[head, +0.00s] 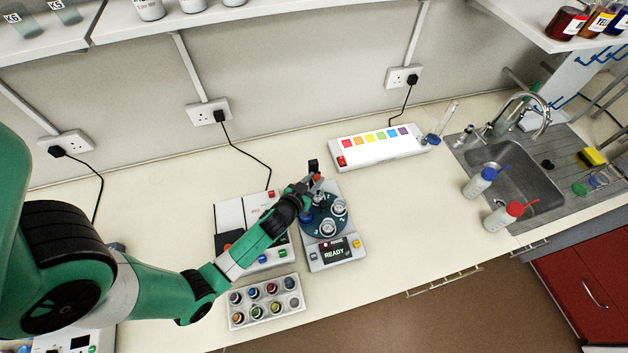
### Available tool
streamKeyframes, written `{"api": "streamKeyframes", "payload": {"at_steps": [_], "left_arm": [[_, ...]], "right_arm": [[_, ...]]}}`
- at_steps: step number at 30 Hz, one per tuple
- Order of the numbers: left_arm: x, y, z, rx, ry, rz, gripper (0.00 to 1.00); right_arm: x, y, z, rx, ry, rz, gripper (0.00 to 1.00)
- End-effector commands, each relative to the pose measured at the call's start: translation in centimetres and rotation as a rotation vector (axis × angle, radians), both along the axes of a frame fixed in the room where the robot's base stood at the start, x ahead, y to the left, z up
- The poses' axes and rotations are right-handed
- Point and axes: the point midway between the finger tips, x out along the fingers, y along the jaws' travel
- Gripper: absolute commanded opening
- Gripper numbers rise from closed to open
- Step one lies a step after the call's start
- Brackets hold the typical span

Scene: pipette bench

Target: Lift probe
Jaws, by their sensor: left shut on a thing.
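My left gripper (312,184) reaches in from the left to the back of a grey instrument (316,258). It is shut on what appears to be the probe, a small dark upright part (313,165) with red beside it at the fingertips. The fingers and wrist hide much of it, so I cannot tell whether it is raised. The instrument has a dark blue round plate (313,226) with numbered positions and several pale round holders. Its display (334,252) reads READY. My right gripper is not in view.
A white device (229,214) stands left of the instrument, partly under my left arm. A rack (266,318) of coloured pots lies in front. A white panel with coloured squares (376,146) is behind right. The sink (513,171) and two wash bottles are farther right. Bench between is clear.

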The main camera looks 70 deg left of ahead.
Motion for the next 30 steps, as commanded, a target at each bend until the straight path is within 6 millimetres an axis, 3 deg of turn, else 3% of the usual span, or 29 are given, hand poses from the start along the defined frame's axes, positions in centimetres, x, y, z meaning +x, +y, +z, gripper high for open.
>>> {"api": "streamKeyframes", "payload": {"at_steps": [1, 5, 14, 15, 17, 26, 30], "left_arm": [[0.0, 0.0, 1.9, 0.0, -0.002, -0.001, 0.0], [0.0, 0.0, 4.1, 0.001, -0.001, 0.0, 0.0], [0.1, 0.0, 4.3, 0.004, -0.006, -0.002, 0.0], [0.1, 0.0, 4.3, 0.004, -0.007, -0.002, 0.36], [0.1, 0.0, 4.3, 0.004, -0.007, -0.002, 0.46], [-0.2, -0.2, 4.1, 0.001, -0.002, -0.001, 0.46], [-1.4, -1.2, 4.8, 0.001, -0.002, -0.002, 0.46]], "right_arm": [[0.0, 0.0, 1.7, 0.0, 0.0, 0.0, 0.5], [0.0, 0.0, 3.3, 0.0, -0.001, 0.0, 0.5], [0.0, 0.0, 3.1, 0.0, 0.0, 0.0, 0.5], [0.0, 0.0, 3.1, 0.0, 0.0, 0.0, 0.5], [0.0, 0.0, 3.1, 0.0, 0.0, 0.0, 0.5], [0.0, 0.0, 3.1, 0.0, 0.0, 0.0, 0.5], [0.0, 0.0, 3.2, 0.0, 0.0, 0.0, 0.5]]}}
